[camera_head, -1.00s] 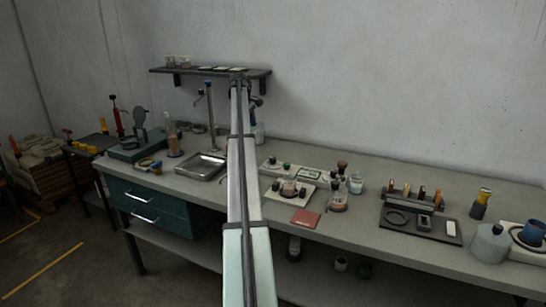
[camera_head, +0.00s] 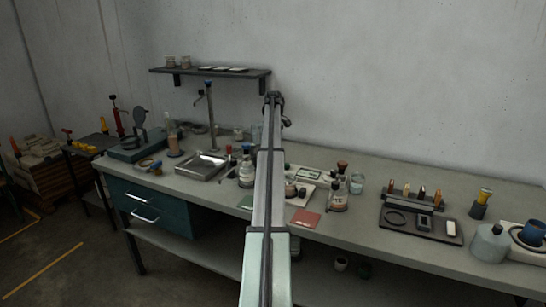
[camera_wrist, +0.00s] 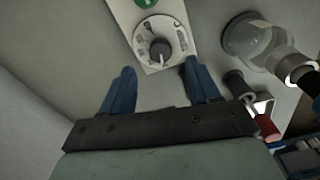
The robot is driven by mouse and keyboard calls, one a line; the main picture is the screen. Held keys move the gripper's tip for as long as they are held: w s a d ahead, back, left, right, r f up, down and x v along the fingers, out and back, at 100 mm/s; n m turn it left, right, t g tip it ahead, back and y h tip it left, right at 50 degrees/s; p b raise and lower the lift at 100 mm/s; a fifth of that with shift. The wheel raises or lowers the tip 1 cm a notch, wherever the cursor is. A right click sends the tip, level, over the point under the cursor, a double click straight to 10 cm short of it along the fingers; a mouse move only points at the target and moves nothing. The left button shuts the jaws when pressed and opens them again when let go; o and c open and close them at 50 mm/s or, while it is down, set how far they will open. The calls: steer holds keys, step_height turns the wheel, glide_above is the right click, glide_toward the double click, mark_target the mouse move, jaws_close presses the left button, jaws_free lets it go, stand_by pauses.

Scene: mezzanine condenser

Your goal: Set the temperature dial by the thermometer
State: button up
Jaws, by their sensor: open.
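The temperature dial (camera_wrist: 159,49) is a dark round knob with a pale pointer, set in a ring of marks on a white plate (camera_wrist: 166,14). In the wrist view it lies just beyond my gripper (camera_wrist: 160,80), roughly centred between its two blue fingers. The fingers are spread and empty, apart from the knob. In the head view my gripper (camera_head: 274,100) is above the bench, and my arm hides part of the bench around the dial. I cannot make out the thermometer for certain in either view.
A glass vessel (camera_wrist: 256,45) stands close to the right of the dial, with a red-handled item (camera_wrist: 267,127) near my right finger. A shelf (camera_head: 210,72) hangs behind.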

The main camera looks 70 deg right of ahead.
steer(key=shift+f, duration=3.15)
steer(key=c, duration=1)
steer(key=shift+c, duration=0.2)
